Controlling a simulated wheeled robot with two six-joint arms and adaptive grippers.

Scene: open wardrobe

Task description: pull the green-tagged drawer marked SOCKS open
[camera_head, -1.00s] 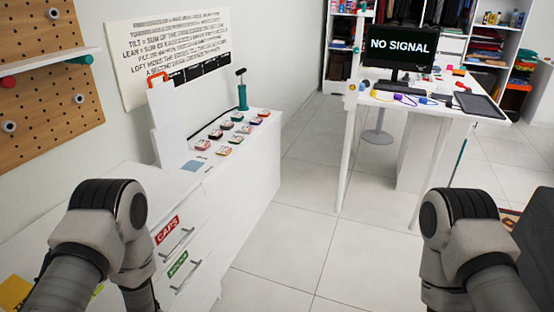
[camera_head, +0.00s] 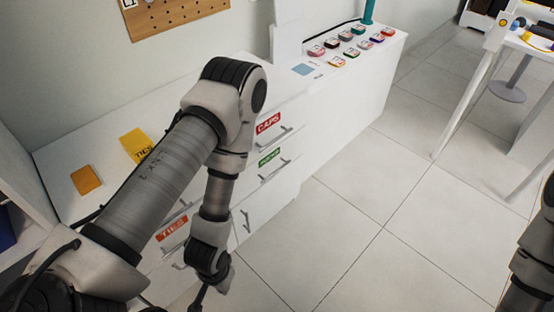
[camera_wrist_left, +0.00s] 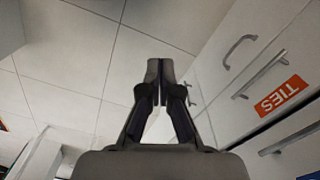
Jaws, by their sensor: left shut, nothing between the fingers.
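The green-tagged drawer (camera_head: 269,157) is in the white cabinet front in the head view, below the red CAPS drawer (camera_head: 268,123). It looks shut, with a bar handle (camera_head: 275,171) on its front; its tag is too small to read clearly. My left arm reaches across the cabinet top and hangs down in front of it. My left gripper (camera_head: 203,295) is low, left of and below the green tag. In the left wrist view my left gripper (camera_wrist_left: 160,68) is shut and empty, beside the drawer fronts. My right gripper is out of view.
An orange-red TIES drawer (camera_head: 171,228) lies further left on the cabinet; its tag also shows in the left wrist view (camera_wrist_left: 278,95). Several small tagged boxes (camera_head: 345,50) stand on the cabinet top. The tiled floor (camera_head: 370,215) right of the cabinet is clear.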

